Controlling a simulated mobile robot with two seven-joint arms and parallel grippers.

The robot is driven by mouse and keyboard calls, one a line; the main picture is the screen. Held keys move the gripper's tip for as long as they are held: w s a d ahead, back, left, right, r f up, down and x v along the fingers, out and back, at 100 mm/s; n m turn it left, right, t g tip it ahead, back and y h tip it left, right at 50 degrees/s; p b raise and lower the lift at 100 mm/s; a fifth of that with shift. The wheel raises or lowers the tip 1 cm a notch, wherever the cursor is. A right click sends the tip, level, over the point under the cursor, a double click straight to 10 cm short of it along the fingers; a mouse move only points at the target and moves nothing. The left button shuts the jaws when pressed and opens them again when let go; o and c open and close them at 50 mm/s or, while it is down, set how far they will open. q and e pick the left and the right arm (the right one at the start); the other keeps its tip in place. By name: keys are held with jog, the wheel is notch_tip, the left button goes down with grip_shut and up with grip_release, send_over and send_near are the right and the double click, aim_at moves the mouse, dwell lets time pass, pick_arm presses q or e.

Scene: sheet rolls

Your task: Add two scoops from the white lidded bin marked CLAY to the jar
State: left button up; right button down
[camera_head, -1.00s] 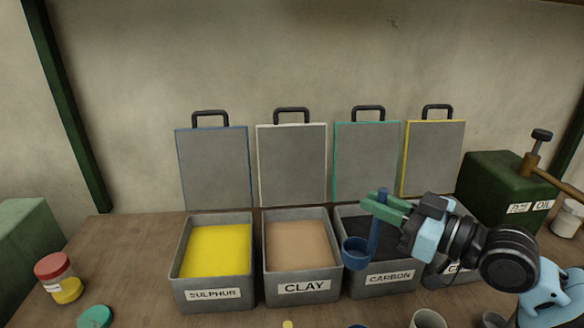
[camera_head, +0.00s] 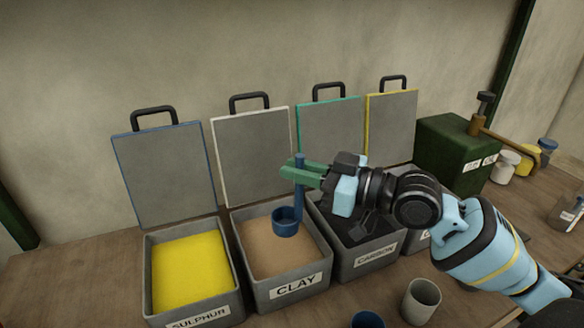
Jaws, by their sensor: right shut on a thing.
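The CLAY bin (camera_head: 297,289) is a grey box with tan powder (camera_head: 262,255) in it, and its white-edged lid (camera_head: 252,160) stands open behind it. My right gripper (camera_head: 302,172), with green fingers, is shut on the upright handle of a blue scoop (camera_head: 287,222). The scoop's cup is over the right part of the CLAY bin; I cannot tell whether it touches the powder or holds any. A grey open cup (camera_head: 421,302) stands in front of the bins; I cannot tell whether it is the jar. My left gripper is not in view.
The SULPHUR bin (camera_head: 232,295) with yellow powder is on the left. The CARBON bin (camera_head: 377,262) with black powder is on the right, partly behind my right arm. All lids stand open. A dark green box (camera_head: 440,150) is farther right. A blue cup (camera_head: 368,320) shows at the bottom edge.

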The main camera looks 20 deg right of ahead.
aim_at(299, 223)
jog(key=shift+s+d+f, duration=0.1)
jog(key=shift+f, duration=0.35)
notch_tip(299, 223, down, 12)
jog(key=b, duration=0.7)
jog(key=shift+b, duration=0.4)
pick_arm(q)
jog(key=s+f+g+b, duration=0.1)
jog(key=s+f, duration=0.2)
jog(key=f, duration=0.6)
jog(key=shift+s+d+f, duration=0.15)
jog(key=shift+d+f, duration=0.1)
pick_arm(e)
notch_tip(299, 223, down, 2)
jog(key=shift+f, duration=0.1)
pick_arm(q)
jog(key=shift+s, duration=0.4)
